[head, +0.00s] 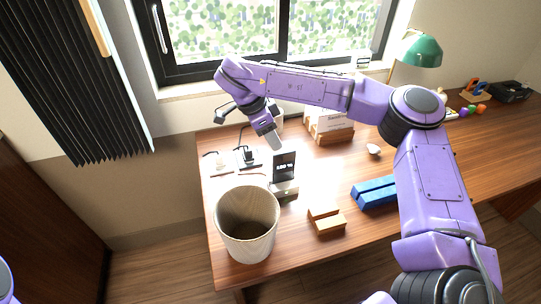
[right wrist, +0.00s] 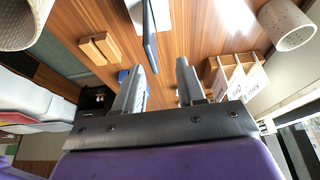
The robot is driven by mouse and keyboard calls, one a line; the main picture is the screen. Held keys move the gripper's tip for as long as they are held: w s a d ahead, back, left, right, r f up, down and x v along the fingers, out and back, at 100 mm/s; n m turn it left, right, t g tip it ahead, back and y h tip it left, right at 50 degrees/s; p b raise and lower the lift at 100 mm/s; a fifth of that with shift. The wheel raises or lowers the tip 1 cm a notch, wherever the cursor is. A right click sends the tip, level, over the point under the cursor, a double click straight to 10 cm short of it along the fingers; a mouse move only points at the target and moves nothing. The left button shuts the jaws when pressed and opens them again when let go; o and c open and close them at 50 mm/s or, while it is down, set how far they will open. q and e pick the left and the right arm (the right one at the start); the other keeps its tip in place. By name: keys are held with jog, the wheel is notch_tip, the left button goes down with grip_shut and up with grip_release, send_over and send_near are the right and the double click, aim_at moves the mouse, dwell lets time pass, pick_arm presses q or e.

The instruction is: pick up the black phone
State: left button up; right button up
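The black phone (head: 285,166) stands upright in a pale stand (head: 284,188) on the wooden desk, its lit screen facing the head camera. My right gripper (head: 276,142) is just behind and above the phone's upper left edge, pointing down. In the right wrist view the two fingers (right wrist: 160,78) are spread apart with nothing held between them. There the phone (right wrist: 150,38) shows nearly edge-on, beyond the tip of the left-hand finger. I cannot tell whether finger and phone touch. My left gripper is out of view.
A card holder (head: 331,128) stands behind.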

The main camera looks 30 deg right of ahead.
aim_at(287, 161)
jog(key=f, duration=0.1)
jog(key=s+d+f, duration=0.1)
jog(key=d+f, duration=0.1)
jog(key=shift+s+f, duration=0.3)
jog(key=shift+s, duration=0.05)
jog(key=x, duration=0.5)
jog(key=shift+a+f, duration=0.2)
jog(key=shift+a, duration=0.05)
jog(key=shift+s+d+f, duration=0.1)
jog(key=shift+d+f, duration=0.15)
grip_shut()
